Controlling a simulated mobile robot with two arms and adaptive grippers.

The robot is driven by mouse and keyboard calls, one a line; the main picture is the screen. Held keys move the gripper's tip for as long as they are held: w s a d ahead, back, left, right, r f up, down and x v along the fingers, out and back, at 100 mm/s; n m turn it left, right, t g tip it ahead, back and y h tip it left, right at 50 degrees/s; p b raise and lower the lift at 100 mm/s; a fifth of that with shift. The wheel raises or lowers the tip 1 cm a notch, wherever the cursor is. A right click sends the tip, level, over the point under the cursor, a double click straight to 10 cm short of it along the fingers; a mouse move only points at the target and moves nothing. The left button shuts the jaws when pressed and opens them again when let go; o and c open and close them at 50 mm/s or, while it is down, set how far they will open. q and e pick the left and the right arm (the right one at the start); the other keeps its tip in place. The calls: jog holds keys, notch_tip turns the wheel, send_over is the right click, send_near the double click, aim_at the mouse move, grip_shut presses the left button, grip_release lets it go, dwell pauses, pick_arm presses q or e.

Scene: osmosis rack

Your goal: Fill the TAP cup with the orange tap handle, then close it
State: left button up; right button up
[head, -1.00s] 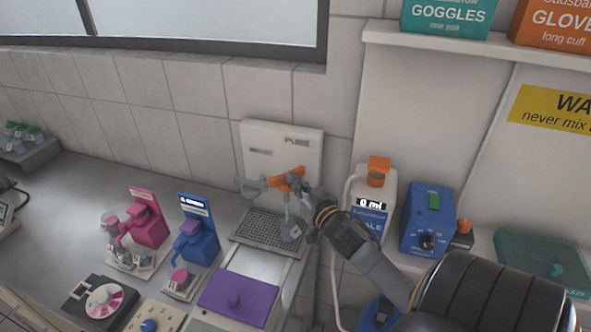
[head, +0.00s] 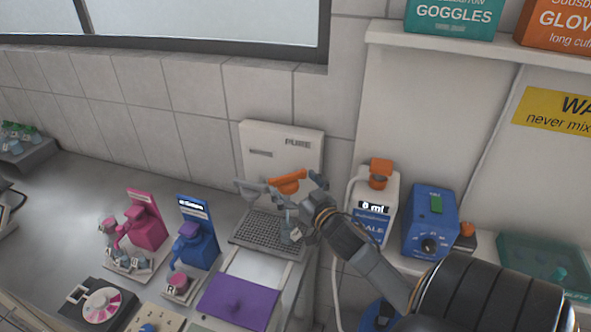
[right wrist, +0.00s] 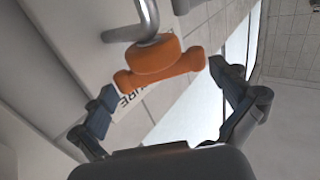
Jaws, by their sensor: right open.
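The orange tap handle (head: 288,181) sits on a grey tap in front of a white wall panel. In the right wrist view the orange handle (right wrist: 162,62) lies ahead between the spread fingers, below a curved metal pipe. My right gripper (head: 301,193) is open beside the handle in the head view; its open fingers also show in the right wrist view (right wrist: 162,78). A small grey cup-like object with a pale label (head: 295,233) is partly visible below the gripper, on the grated tray; I cannot tell whether it is the TAP cup. My left gripper is out of view.
The grated drip tray (head: 259,230) lies under the tap. A blue dispenser (head: 201,247) and a pink dispenser (head: 149,229) stand to the left. A bottle with an orange cap and a 0 ml display (head: 373,223) and a blue box (head: 430,222) stand to the right.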

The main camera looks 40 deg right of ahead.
jog(key=v, duration=1.2)
dwell(0.3)
